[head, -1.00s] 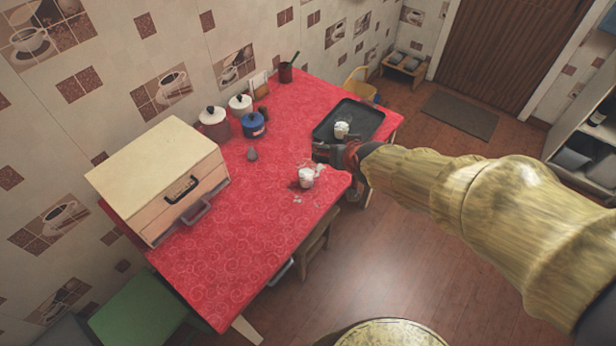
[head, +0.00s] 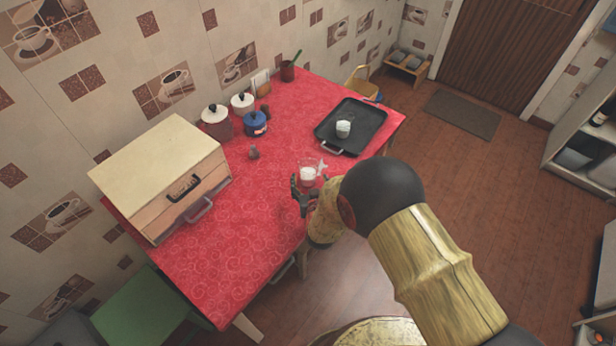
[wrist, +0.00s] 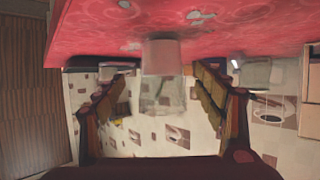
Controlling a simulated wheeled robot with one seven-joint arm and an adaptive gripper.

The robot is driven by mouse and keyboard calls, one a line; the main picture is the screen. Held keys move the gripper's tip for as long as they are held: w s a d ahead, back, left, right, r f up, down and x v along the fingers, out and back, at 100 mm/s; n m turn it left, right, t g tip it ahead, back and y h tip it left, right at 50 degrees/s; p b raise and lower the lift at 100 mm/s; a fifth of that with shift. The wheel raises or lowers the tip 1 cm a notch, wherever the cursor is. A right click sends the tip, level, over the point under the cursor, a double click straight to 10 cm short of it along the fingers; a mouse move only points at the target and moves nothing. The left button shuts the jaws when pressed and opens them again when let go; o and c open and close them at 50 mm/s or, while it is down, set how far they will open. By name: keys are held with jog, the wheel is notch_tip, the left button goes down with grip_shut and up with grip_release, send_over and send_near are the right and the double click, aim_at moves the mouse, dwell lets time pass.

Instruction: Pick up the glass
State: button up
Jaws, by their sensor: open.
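My gripper (head: 302,188) is open, low over the table on the near side of the glass. In the wrist view, which shows the scene upside down, the glass (wrist: 161,56) is between and just beyond the open fingers (wrist: 163,76). The near finger partly hides its base in the head view. I cannot tell whether a finger touches it.
A second small glass (head: 343,129) stands on a black tray (head: 365,116) at the right. Pale flecks lie around the first glass. The front left tabletop is clear.

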aim_at(307, 171)
jog(key=x, duration=0.2)
jog(key=b+x, duration=0.1)
jog(key=x, duration=0.1)
jog(key=shift+s+a+f, duration=0.1)
jog(key=shift+s+f, duration=0.1)
jog(key=shift+f, duration=0.05)
jog(key=shift+w, duration=0.35)
jog(key=shift+c, duration=0.4)
jog(key=c, duration=1.5)
